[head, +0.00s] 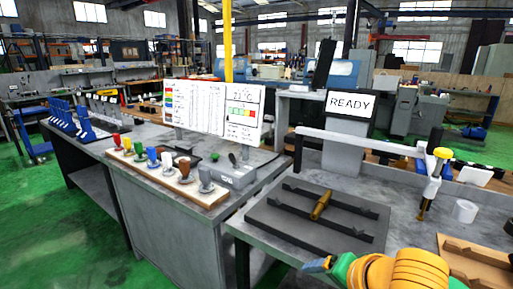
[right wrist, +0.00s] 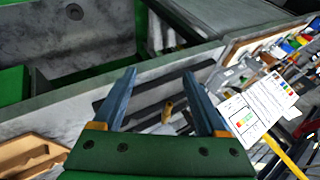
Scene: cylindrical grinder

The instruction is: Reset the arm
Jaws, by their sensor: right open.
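My right arm comes in at the bottom right of the head view, with green and orange links. Its gripper (head: 318,265) shows only as a blue fingertip by the front edge of the grey table. In the right wrist view the gripper (right wrist: 160,90) has two blue fingers spread apart with nothing held. A brass cylindrical part (head: 321,206) lies on two dark rails of a grey plate (head: 270,222). The brass part (right wrist: 168,112) shows beyond the fingers, apart from them. My left gripper is not in view.
A READY display (head: 350,104) stands behind the plate. A white arm fixture (head: 436,180) with a yellow knob is right of it. A wooden tray (head: 470,262) lies at lower right. A wooden board with coloured-topped items (head: 165,178) and a chart board (head: 195,107) are on the left bench.

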